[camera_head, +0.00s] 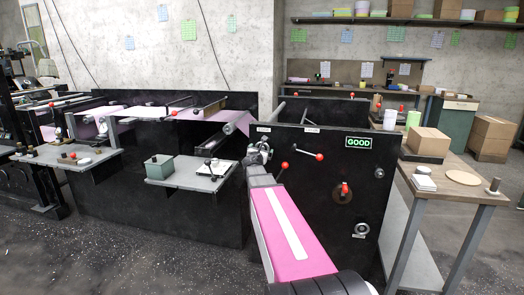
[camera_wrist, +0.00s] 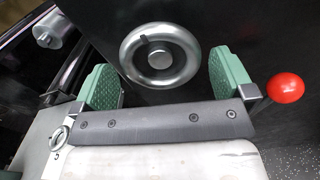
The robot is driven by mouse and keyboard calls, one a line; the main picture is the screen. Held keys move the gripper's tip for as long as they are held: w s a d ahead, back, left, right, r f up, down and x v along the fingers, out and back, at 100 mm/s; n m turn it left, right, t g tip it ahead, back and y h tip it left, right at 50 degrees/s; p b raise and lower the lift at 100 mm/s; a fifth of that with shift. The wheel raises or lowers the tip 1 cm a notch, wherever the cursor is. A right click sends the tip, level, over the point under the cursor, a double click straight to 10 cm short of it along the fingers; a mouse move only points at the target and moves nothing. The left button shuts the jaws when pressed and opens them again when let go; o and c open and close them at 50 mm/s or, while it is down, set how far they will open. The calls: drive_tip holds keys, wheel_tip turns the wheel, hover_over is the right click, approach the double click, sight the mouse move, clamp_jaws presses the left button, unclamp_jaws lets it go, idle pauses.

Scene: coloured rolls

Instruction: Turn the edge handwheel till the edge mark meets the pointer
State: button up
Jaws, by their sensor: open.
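In the wrist view the silver handwheel (camera_wrist: 184,66) is a round ring with a central hub, mounted on a dark panel. A small dark mark (camera_wrist: 144,39) shows at the upper left inside its ring. I cannot make out the pointer. My gripper (camera_wrist: 167,82) is open, with its green pads on either side of the wheel's lower part and visible gaps between pads and rim. In the head view my gripper (camera_head: 260,152) is at the left edge of the black panel (camera_head: 325,195), largely hiding the wheel there.
A red-knobbed lever (camera_wrist: 286,86) is close to the right of my gripper. A grey shelf (camera_head: 190,178) is to the left, a workbench (camera_head: 450,180) to the right.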

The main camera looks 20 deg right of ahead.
drive_tip(key=shift+x, duration=1.2)
drive_tip(key=c, duration=0.8)
drive_tip(key=shift+o, duration=0.2)
drive_tip(key=shift+m, duration=0.3)
drive_tip(key=m, duration=0.3)
drive_tip(key=shift+m, duration=0.3)
drive_tip(key=m, duration=0.4)
drive_tip(key=shift+m, duration=0.3)
drive_tip(key=m, duration=0.4)
drive_tip(key=shift+m, duration=2.5)
